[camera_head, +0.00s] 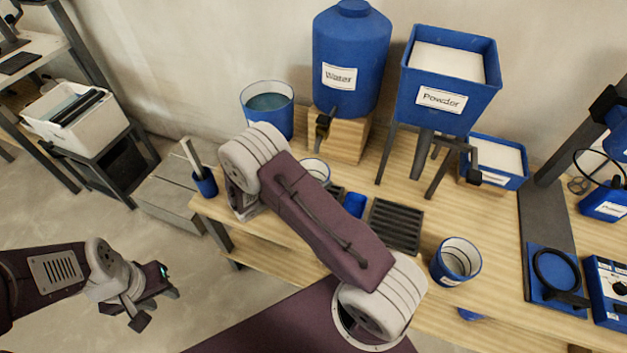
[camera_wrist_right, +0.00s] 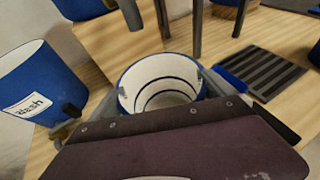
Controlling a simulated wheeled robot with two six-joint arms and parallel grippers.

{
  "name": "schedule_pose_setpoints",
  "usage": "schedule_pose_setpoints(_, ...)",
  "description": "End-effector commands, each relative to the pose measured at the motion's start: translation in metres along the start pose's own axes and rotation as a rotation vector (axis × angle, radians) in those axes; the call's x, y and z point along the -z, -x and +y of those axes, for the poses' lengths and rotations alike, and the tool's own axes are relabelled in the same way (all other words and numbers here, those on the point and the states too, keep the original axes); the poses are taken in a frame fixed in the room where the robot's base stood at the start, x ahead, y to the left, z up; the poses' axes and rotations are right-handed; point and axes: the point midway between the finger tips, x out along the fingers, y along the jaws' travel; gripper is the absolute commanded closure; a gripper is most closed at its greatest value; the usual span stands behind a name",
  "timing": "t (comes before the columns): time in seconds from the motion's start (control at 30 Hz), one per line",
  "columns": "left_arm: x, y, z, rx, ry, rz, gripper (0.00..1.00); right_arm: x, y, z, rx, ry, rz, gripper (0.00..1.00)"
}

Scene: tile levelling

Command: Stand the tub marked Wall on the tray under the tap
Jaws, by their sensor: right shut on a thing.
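A tub (camera_wrist_right: 160,82) with a white inside and blue rim is upright between the fingers of my right gripper (camera_wrist_right: 162,92), which is shut on it. In the head view the tub (camera_head: 316,168) shows only its top behind my right arm, and its label is hidden. The tap (camera_head: 322,127) of the water tank (camera_head: 350,55) is just behind it. A sliver of dark tray (camera_head: 337,190) shows beside my arm; I cannot tell whether the tub touches it. My left gripper (camera_head: 157,304) is open and empty, left of the bench.
A second tub (camera_head: 456,262) stands at the front right. A ribbed dark tray (camera_head: 397,226) and a small blue item (camera_head: 354,205) lie right of my right arm. The powder hopper (camera_head: 445,85) stands behind on legs. A blue bucket (camera_head: 267,115) is left of the tank.

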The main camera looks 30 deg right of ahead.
Motion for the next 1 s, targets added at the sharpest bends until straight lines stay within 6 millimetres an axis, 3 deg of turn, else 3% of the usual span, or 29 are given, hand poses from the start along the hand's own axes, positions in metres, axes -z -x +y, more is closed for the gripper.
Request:
schedule_pose_setpoints(0.23,0.000,-0.001,0.000,0.000,0.000,0.000,0.64,-0.004,-0.013,0.000,-0.001,0.001,0.001,0.71)
schedule_pose_setpoints(0.47,-0.001,-0.008,0.000,0.000,0.000,0.000,0.64,0.028,-0.025,0.000,-0.001,0.002,0.000,0.71)
schedule_pose_setpoints(0.8,-0.001,-0.011,0.000,0.000,0.000,0.000,0.64,0.032,-0.027,0.000,-0.001,0.000,0.000,0.71)
schedule_pose_setpoints(0.83,-0.001,-0.011,0.000,0.000,0.000,0.000,0.64,0.032,-0.027,0.000,-0.001,0.000,0.000,0.04)
schedule_pose_setpoints(0.87,-0.001,-0.010,0.000,0.000,0.000,0.000,0.64,0.031,-0.026,0.000,-0.001,0.000,0.000,0.00)
schedule_pose_setpoints(1.0,-0.001,-0.009,0.000,0.000,0.000,0.000,0.64,0.031,-0.026,0.000,-0.001,0.000,0.000,0.00)
